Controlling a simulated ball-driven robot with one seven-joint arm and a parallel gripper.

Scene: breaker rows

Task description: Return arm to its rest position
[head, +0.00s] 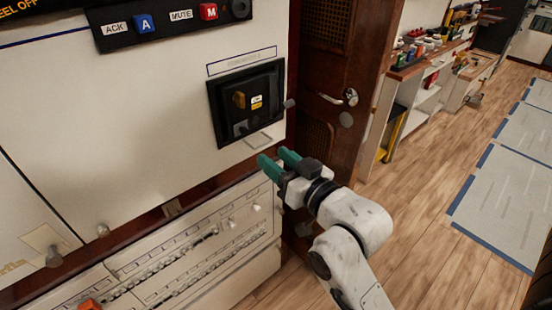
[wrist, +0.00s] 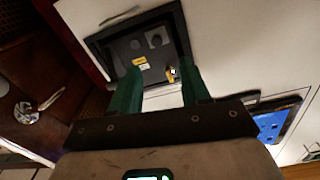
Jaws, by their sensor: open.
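My gripper (head: 276,163) has green fingers and is open and empty in the head view. It is in front of the white cabinet, just below and right of a black switch panel (head: 219,123) with a yellow knob (head: 239,99). In the wrist view my gripper (wrist: 160,82) has its two green fingers apart, pointing toward the same black panel (wrist: 112,50). The yellow knob (wrist: 171,73) shows close to the right finger. I cannot tell how far the fingertips are from the panel.
A brown door (head: 335,60) with a metal handle (head: 340,98) stands right of the cabinet. Breaker rows (head: 200,243) lie below the panel. Shelves (head: 425,85) with items stand at the back right. The wooden floor (head: 440,150) on the right is open, with blue-edged mats (head: 505,205).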

